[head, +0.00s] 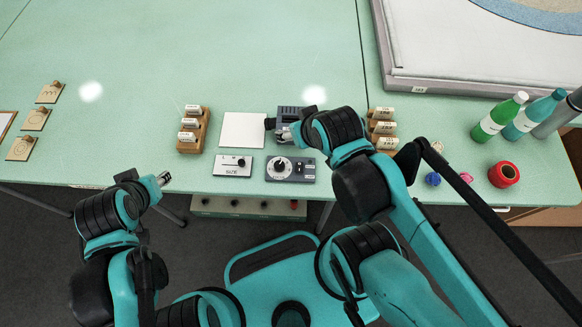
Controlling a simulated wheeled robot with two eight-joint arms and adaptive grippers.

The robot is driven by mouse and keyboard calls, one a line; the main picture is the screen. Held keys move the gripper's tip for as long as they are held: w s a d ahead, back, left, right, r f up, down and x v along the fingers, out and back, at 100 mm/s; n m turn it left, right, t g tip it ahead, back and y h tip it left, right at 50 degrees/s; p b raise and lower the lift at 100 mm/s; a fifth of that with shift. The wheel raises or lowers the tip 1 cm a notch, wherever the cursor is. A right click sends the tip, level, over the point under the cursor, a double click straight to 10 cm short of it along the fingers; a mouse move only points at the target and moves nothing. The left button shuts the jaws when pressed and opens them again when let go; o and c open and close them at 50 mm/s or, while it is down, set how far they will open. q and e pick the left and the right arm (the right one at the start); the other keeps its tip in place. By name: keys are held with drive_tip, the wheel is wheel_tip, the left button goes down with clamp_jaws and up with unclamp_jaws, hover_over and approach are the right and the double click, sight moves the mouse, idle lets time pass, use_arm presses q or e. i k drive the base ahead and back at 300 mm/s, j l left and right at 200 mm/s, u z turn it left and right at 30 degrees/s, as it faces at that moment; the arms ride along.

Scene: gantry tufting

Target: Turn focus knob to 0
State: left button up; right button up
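A dark grey control box (305,175) lies near the table's front edge. It carries a black round knob (280,168) on a white dial, with smaller controls to the right. The dial's label and markings are too small to read, so I cannot tell the setting or confirm that this is the focus knob. My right gripper (284,133) is just behind the box, apart from the knob, beside a dark device (290,113) that it partly hides. Whether its fingers are open is unclear. My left gripper (163,180) hangs at the table's front edge, left of the box, its fingers too small to judge.
A SIZE slider panel (232,166) sits left of the box, with a white sheet (242,130) behind it. Wooden blocks with labels stand left (194,130) and right (381,128). Bottles (500,117) and a red roll (503,174) are at the right.

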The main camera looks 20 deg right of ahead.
sight(279, 166)
drive_tip(key=j+z, duration=0.15)
drive_tip(key=z, duration=0.25)
drive_tip(key=k+j+z, duration=0.1)
drive_tip(key=z, duration=0.35)
